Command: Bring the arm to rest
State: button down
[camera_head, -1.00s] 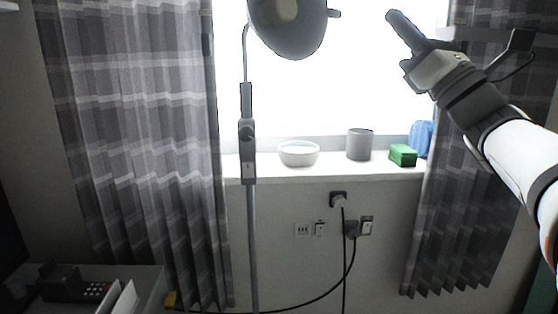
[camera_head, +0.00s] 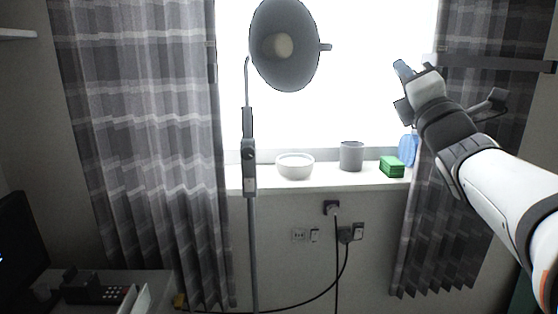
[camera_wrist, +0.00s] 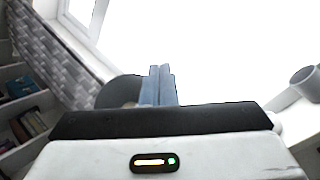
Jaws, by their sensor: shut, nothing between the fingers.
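My gripper (camera_head: 403,70) is in the upper right of the head view, raised in front of the bright window and above the sill. In the wrist view its fingers (camera_wrist: 160,84) stand side by side, pressed together with nothing between them. My arm runs from the gripper down to the right edge of the head view. The gripper touches nothing that I can see.
A floor lamp (camera_head: 285,45) stands left of my gripper. The white sill (camera_head: 330,180) bears a white bowl (camera_head: 295,167), a grey pot (camera_head: 351,156), a green block (camera_head: 391,167) and a blue object (camera_head: 408,150). A plaid curtain (camera_head: 450,215) hangs behind my arm.

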notch_tip(320, 180, down, 10)
jog(key=m+g+h+p, duration=0.6)
jog(key=m+g+p, duration=0.5)
jog(key=m, duration=0.6)
jog(key=s+a+f+m+g+y+p, duration=0.1)
jog(key=s+a+f+m+g+p, duration=0.2)
jog(key=s, duration=0.6)
jog(key=s+a+f+m+g+y+p, duration=0.1)
jog(key=s+a+f+m+g+p, duration=0.2)
jog(key=s+f+m+g+p, duration=0.4)
jog(key=s, duration=0.3)
jog(key=shift+a+f, duration=0.2)
jog(key=shift+f, duration=0.2)
